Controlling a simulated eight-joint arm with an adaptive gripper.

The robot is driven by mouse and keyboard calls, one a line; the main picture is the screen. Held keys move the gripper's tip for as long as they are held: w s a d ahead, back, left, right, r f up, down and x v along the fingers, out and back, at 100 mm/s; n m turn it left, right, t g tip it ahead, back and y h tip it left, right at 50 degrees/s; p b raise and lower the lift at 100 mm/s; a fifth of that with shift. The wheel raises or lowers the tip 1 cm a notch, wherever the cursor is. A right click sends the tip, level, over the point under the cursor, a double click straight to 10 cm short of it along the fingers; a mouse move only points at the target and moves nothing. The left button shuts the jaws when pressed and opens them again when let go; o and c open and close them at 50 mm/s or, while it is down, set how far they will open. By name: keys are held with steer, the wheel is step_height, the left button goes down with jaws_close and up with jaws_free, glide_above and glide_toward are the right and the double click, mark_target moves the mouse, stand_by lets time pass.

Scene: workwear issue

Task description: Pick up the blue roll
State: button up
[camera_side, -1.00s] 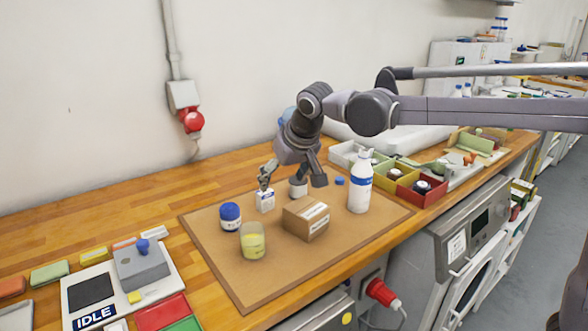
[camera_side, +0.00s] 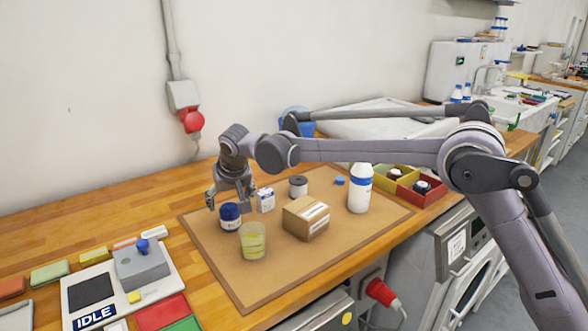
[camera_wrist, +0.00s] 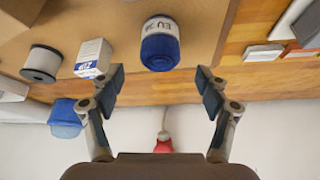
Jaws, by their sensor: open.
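The blue roll (camera_side: 230,218), with a white band marked "EU 38", stands on the brown mat (camera_side: 270,280) towards its left side. In the wrist view the blue roll (camera_wrist: 160,50) sits centred ahead of the gap between my fingertips. My gripper (camera_side: 231,196) is open and empty, just behind and above the roll in the side view. In the wrist view both fingers of my gripper (camera_wrist: 160,80) are spread wide, one on each side of the roll's line. I see no contact with the roll.
A small white-and-blue carton (camera_side: 265,201) stands close to the right of the roll, with a grey spool (camera_side: 298,186) beyond. A cardboard box (camera_side: 303,220) and white bottle (camera_side: 360,190) stand farther right.

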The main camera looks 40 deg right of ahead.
mark_target(229, 207)
steer(key=shift+x, duration=2.8)
steer(key=c, duration=1.3)
